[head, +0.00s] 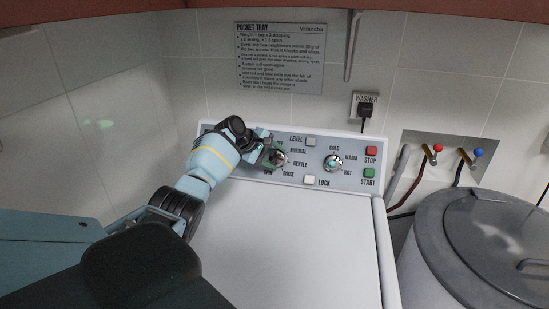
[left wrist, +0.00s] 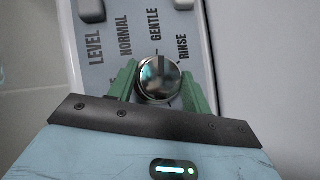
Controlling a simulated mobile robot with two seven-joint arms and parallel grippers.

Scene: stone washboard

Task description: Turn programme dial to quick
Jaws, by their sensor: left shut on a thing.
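The programme dial (head: 280,158) is a round metal knob on the washer's control panel. My left gripper (head: 273,157) is at it, with the forearm coming from the left. In the left wrist view the shiny dial (left wrist: 158,78) sits between the two green fingers of my left gripper (left wrist: 158,86), which are shut on it from both sides. The labels NORMAL, GENTLE and RINSE show around the dial. A QUICK label is not readable; part of the label ring is hidden by the gripper. My right gripper is out of view.
The panel also has a temperature dial (head: 333,163), a LEVEL button (head: 311,142), a LOCK button (head: 309,180), a red STOP button (head: 371,151) and a green START button (head: 369,173). The white washer lid (head: 290,240) is clear. A grey lidded bin (head: 480,240) stands right.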

